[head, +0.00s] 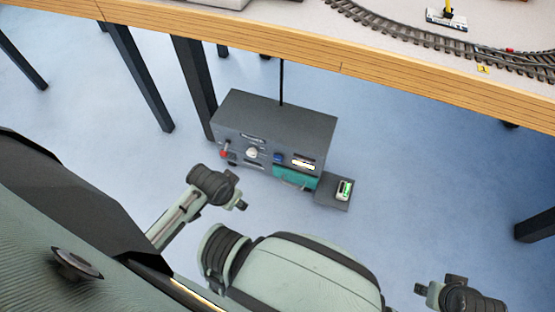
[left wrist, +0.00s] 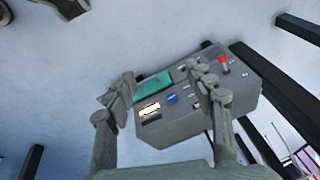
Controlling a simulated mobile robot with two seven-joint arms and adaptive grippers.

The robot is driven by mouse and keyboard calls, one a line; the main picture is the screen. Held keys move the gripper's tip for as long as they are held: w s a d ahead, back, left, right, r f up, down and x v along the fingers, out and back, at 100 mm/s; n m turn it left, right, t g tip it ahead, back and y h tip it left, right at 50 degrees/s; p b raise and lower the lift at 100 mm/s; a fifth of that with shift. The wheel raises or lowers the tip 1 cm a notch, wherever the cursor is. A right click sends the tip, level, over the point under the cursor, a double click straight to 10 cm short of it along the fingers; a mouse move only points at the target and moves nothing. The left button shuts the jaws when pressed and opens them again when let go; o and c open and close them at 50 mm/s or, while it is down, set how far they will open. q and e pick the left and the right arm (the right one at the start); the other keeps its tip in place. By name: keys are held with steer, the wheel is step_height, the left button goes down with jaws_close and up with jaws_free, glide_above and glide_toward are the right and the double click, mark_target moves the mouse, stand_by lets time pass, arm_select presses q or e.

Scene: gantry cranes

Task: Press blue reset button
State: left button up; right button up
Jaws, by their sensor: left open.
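A dark grey control box (head: 275,120) stands on the floor under the table edge. Its front carries a small blue button (head: 278,158), which also shows in the left wrist view (left wrist: 172,99). A red control (head: 224,154) and a white knob (head: 251,152) are left of it, and a lit display (head: 303,163) is right of it. My left gripper (head: 238,191) is open and empty in front of the box. In the left wrist view its fingers (left wrist: 161,82) frame the blue button, apart from it. My right gripper (head: 425,291) is at the lower right, its jaw opening unclear.
A teal panel (head: 295,178) sits low on the box's front. A low grey block (head: 331,193) with a green-and-white item (head: 344,189) stands at its right. The wooden table (head: 340,68) with model track is above, with dark legs (head: 140,80) at left. Blue floor around is clear.

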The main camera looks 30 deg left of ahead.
arm_select(q)
jaws_close()
stand_by(1.4)
